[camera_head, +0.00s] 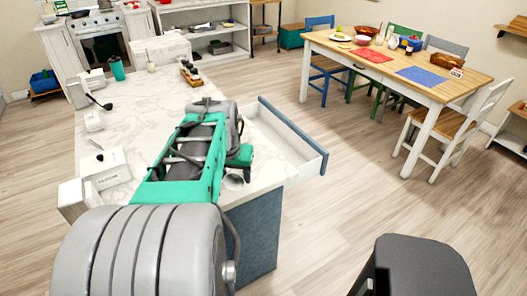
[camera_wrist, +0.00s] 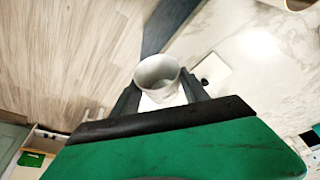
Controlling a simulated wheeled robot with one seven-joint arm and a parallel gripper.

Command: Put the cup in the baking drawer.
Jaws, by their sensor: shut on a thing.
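The white cup (camera_wrist: 158,68) is held between the two dark fingers of my gripper (camera_wrist: 160,88) in the wrist view. Its open rim shows. In the head view the cup (camera_head: 234,182) is a small pale round shape just below the green end of my arm, near the counter's right front corner. My fingers are mostly hidden there. An open drawer (camera_head: 299,136) with a blue front and white inside sticks out from the counter's right side, behind and right of the cup. My arm hides part of its near left. The visible inside looks empty.
The marble counter (camera_head: 150,105) holds a teal cup (camera_head: 117,67), a dark ladle (camera_head: 98,102) and several white boxes and containers along its left side. A dining table (camera_head: 440,88) with chairs stands at the back right. The floor right of the drawer is clear.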

